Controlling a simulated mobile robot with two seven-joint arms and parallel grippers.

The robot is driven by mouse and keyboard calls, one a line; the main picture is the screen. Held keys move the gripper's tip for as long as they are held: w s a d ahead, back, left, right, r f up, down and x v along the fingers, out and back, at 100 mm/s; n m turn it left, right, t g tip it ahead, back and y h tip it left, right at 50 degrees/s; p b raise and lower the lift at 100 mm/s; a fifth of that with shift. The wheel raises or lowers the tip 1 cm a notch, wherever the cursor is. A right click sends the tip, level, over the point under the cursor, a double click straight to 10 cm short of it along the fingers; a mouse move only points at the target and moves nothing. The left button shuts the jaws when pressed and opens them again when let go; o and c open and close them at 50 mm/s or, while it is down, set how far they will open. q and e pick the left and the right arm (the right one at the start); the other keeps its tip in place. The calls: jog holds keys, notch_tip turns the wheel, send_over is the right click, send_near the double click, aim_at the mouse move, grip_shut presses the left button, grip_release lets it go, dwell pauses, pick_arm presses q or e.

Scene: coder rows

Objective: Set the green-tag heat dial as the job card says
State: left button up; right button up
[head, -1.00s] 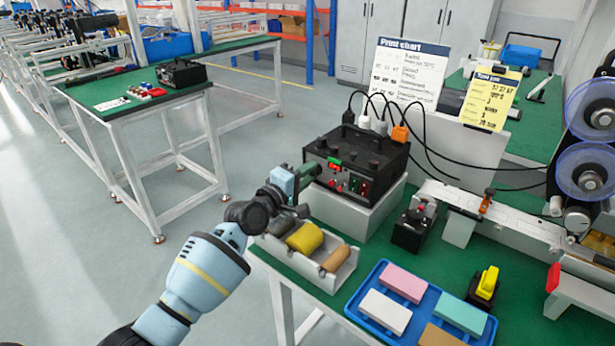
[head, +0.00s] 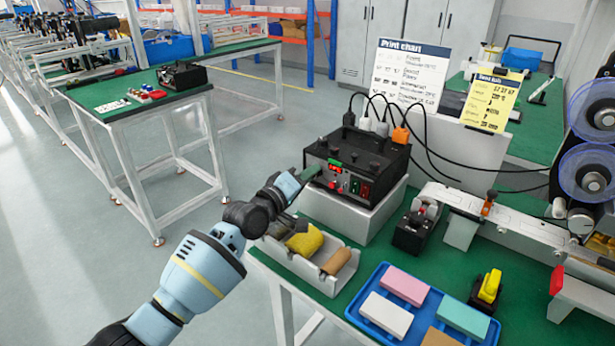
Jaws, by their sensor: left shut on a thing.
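The black control box (head: 370,156) stands on a grey block on the green bench. A green tag (head: 334,162) sits on its front, above a small lit red display (head: 335,170). My left gripper (head: 311,174) is at the left end of the box's front, shut on what seems to be the heat dial. The fingers hide the dial, so its setting cannot be read. The yellow job card (head: 490,101) stands behind the box to the right; its writing is too small to read surely. The white print chart (head: 407,76) stands beside it. My right gripper is not in view.
A grey tray (head: 340,272) with rolled pads is below my left wrist. A blue tray (head: 357,319) of coloured blocks lies in front. A small black device (head: 413,231) and a yellow switch (head: 489,284) are to the right. Cables arch behind the box.

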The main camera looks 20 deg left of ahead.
pick_arm(q)
jog(key=o, duration=0.7)
jog(key=shift+p+v, duration=0.45)
jog(key=shift+v, duration=3.5)
